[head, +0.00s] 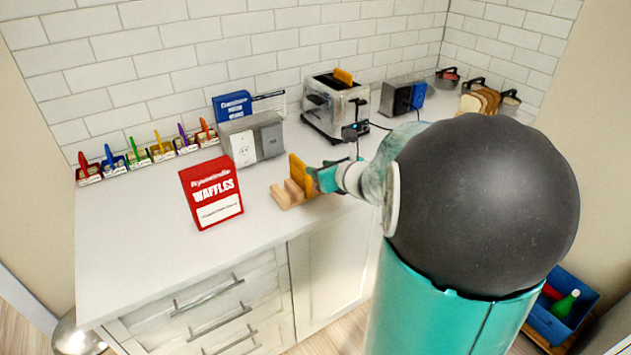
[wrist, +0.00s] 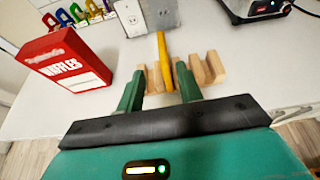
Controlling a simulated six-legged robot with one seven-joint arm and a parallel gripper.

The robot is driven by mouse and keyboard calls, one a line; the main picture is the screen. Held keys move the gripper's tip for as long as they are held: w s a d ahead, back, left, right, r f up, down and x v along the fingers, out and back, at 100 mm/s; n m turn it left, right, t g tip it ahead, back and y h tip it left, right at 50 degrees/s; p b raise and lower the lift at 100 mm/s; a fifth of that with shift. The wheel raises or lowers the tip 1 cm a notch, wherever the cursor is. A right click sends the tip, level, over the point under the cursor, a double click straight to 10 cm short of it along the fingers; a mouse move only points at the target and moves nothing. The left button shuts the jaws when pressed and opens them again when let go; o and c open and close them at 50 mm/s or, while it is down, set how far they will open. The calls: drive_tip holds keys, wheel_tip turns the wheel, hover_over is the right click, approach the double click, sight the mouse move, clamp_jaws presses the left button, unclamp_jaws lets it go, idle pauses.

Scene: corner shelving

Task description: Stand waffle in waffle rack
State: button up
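A golden waffle (head: 299,172) stands upright on edge in the light wooden waffle rack (head: 283,196) near the counter's front edge. In the wrist view the waffle (wrist: 164,52) is seen nearly edge-on, among the rack's wooden uprights (wrist: 213,66). My gripper (head: 318,180) is right beside the waffle. Its two green fingers (wrist: 159,88) are spread apart, with the waffle's near part between them. A clear gap shows on the left finger's side; the right finger is close to the waffle, and I cannot tell whether it touches. The waffle's lower edge is partly hidden.
A red waffles box (head: 212,193) stands left of the rack. Behind are a grey outlet box (head: 252,138), a blue box (head: 233,105) and a toaster (head: 336,104) with a golden slice (head: 343,76) in it. Counter at front left is clear.

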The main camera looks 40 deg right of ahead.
drive_tip(key=s+a+r+n+g+y, duration=0.2)
drive_tip(key=s+a+n+g+y, duration=0.15)
drive_tip(key=a+n, duration=0.75)
drive_tip(key=s+a+r+n+g+y, duration=0.15)
drive_tip(key=s+a+n, duration=0.25)
drive_tip(key=a+n, duration=0.7)
drive_tip(key=s+a+n+g+h, duration=0.2)
drive_tip(key=s+a+n+h, duration=0.1)
drive_tip(key=s+n, duration=1)
drive_tip(key=shift+s+n+g+h, duration=0.25)
drive_tip(key=shift+n+g+h, duration=0.15)
drive_tip(key=shift+n+h, duration=0.3)
